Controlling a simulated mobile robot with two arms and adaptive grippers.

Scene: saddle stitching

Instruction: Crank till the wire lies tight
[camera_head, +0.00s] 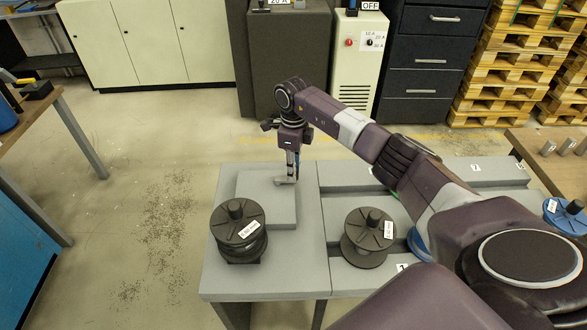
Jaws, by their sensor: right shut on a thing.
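My right gripper (291,168) points down over the back of the left grey table, above a raised grey block (257,190). It is shut on a small grey piece that looks like the crank (286,181); the gripper partly covers it. A dark spool (238,238) with a white label stands upright at the front of the block. A second dark spool (366,240) stands in a slot of the table to the right. I cannot make out the wire at this size. My left gripper is not in view.
My right arm crosses over the right part of the table. Blue spools (563,215) stand at the right, partly hidden by the arm. A wooden table (543,160) is at the right edge. Open floor (150,220) lies left of the grey table.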

